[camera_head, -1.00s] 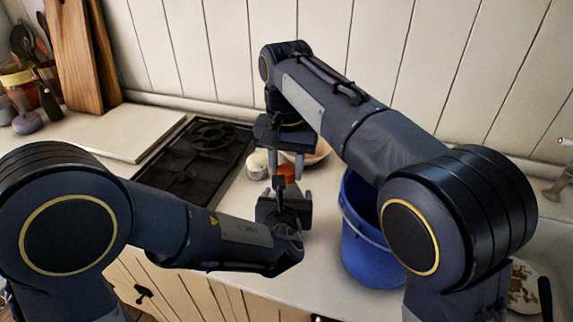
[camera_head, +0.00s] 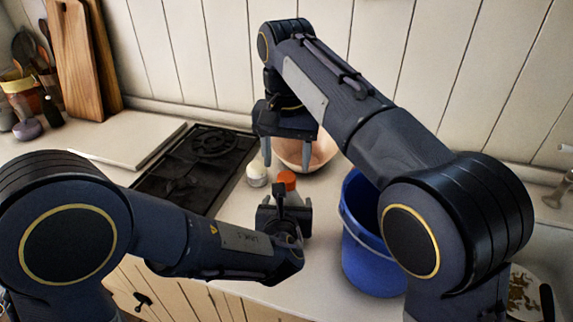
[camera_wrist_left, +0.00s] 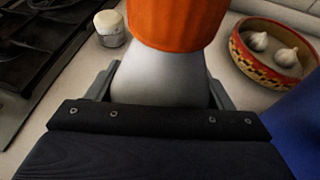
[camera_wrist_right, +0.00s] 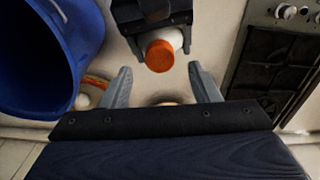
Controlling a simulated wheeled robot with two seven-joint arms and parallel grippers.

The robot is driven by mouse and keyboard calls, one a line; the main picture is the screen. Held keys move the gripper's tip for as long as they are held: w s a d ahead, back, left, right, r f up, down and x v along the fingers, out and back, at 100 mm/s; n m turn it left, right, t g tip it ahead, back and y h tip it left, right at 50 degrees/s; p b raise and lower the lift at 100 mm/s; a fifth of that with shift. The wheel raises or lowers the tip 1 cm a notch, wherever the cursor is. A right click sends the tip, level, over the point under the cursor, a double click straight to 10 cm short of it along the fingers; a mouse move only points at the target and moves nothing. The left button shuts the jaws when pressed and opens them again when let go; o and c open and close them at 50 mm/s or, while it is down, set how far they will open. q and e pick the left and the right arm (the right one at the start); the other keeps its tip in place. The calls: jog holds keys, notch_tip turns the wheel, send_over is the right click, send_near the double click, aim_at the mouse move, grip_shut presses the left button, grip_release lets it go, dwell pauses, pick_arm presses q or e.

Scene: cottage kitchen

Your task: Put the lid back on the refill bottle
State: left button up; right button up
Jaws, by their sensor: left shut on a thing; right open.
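The refill bottle (camera_wrist_left: 160,78) is pale and stands upright in my left gripper (camera_head: 284,205), whose fingers are shut on its sides. The orange lid (camera_head: 287,178) sits on top of the bottle. The lid also shows large in the left wrist view (camera_wrist_left: 175,22) and from above in the right wrist view (camera_wrist_right: 160,56). Whether it is fully seated cannot be told. My right gripper (camera_head: 290,152) is open and empty, above and behind the lid, with its fingers clear of it. The bottle's lower part is hidden by my left gripper.
A blue bucket (camera_head: 366,250) stands right of the bottle. A bowl (camera_wrist_left: 239,48) with garlic bulbs is behind, and a small white-lidded jar (camera_head: 257,174) stands left of it. The black stove (camera_head: 185,180) lies left. Cutting boards (camera_head: 75,60) lean on the wall.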

aim_at(287, 176)
jog(key=shift+c, duration=0.5)
notch_tip(287, 176, up, 2)
jog(key=n, duration=0.6)
jog(key=shift+n, duration=0.4)
jog(key=n, duration=0.1)
jog(key=r+n, duration=0.1)
jog(key=n, duration=0.3)
jog(key=shift+r, duration=0.25)
jog(key=shift+f, duration=0.1)
jog(key=shift+f, duration=3.9)
jog(key=shift+c, duration=0.4)
jog(key=c, duration=0.9)
jog(key=o, duration=1.1)
jog(key=shift+o, duration=0.2)
jog(key=shift+r, duration=0.1)
